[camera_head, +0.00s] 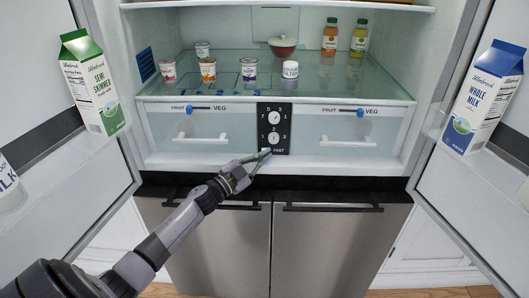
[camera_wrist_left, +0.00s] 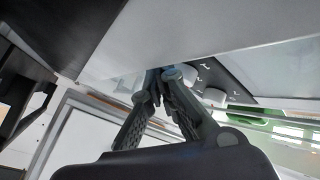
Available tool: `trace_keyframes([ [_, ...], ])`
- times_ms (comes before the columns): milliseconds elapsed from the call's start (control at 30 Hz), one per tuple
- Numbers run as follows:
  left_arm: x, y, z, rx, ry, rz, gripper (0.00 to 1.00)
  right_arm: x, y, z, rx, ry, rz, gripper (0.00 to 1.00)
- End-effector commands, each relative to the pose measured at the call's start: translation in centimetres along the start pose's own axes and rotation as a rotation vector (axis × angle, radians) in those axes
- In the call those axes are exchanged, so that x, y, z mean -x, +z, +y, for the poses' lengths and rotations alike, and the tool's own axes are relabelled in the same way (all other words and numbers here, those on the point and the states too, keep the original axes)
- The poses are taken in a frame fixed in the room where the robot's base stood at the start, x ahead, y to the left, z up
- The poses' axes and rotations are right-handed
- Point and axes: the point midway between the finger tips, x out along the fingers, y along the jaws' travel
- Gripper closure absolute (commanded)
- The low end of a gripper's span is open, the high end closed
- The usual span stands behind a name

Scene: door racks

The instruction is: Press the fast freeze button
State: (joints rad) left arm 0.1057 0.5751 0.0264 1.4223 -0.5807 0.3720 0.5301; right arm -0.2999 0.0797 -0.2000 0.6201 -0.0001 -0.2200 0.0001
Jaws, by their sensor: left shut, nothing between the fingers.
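The black control panel (camera_head: 274,128) stands upright between the two clear drawers inside the open fridge. It carries two round white dials and small white marks, with the word FAST near its bottom edge. The fast freeze button (camera_head: 265,151) is at the panel's lower left, partly hidden by my fingertips. My left gripper (camera_head: 262,158) is shut and empty, its tips at the bottom of the panel; I cannot tell whether they touch the button. In the left wrist view the closed fingertips (camera_wrist_left: 165,75) lie close to the dark panel (camera_wrist_left: 225,80). My right gripper is not in view.
Drawers flank the panel, left (camera_head: 185,125) and right (camera_head: 345,130). Above is a glass shelf (camera_head: 330,85) with several pots and two bottles. Open doors stand at both sides, holding a green milk carton (camera_head: 92,85) and a blue one (camera_head: 484,100). Steel fronts (camera_head: 330,245) are below.

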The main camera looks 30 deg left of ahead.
Motion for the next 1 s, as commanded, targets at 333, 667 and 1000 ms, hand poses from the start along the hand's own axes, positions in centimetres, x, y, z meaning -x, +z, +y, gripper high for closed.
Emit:
trace_keyframes([
  [333, -0.36, 0.24, -0.25, -0.001, 0.001, 0.0, 1.0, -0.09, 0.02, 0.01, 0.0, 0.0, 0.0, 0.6],
  [667, -0.5, 0.35, -0.36, -0.001, 0.001, 0.0, 1.0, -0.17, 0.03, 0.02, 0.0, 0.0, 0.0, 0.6],
  [1000, -0.15, -0.01, -0.16, 0.001, 0.001, 0.0, 1.0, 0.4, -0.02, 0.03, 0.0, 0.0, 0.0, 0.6],
])
